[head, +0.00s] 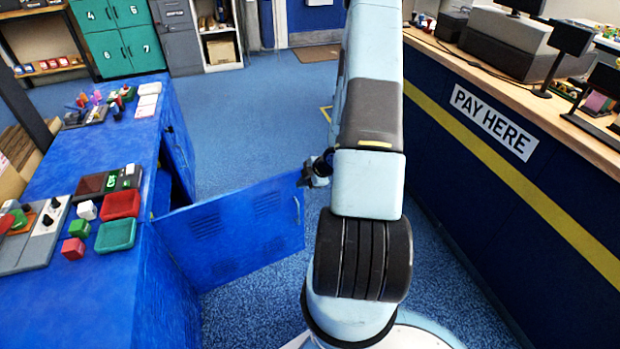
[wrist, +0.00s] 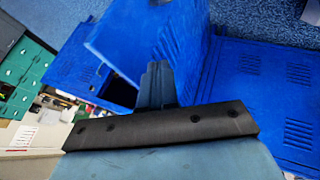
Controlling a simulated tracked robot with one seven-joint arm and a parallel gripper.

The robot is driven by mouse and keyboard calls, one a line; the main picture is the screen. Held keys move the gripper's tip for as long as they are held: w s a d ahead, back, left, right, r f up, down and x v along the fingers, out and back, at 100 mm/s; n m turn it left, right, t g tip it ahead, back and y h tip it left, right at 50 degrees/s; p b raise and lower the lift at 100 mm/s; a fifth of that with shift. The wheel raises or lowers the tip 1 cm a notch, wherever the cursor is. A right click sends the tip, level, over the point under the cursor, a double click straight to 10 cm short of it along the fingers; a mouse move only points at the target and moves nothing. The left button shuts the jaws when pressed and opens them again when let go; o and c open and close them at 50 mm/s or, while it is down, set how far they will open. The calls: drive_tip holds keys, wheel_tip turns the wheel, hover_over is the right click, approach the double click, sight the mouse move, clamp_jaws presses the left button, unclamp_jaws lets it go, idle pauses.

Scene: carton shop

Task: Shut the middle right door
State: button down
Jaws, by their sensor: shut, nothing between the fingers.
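A louvred blue panel (wrist: 262,95) fills the right there. A dark cabinet opening shows beside the fingers.
The blue counter (head: 90,200) carries red and green trays and several small blocks. The pay counter (head: 480,150) runs along the right. Blue floor is clear beyond the door. Green lockers (head: 118,35) stand at the back left.

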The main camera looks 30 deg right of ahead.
sight(287, 184)
drive_tip(key=shift+w+a+f, duration=0.1)
drive_tip(key=shift+w+f, duration=0.15)
drive_tip(key=shift+w, duration=0.6)
drive_tip(key=shift+w+f, duration=0.3)
drive_tip(key=shift+w, duration=0.5)
drive_tip(key=shift+w+a+f, duration=0.1)
drive_tip(key=shift+w+f, duration=0.15)
drive_tip(key=shift+w, duration=0.6)
drive_tip(key=shift+d, duration=0.1)
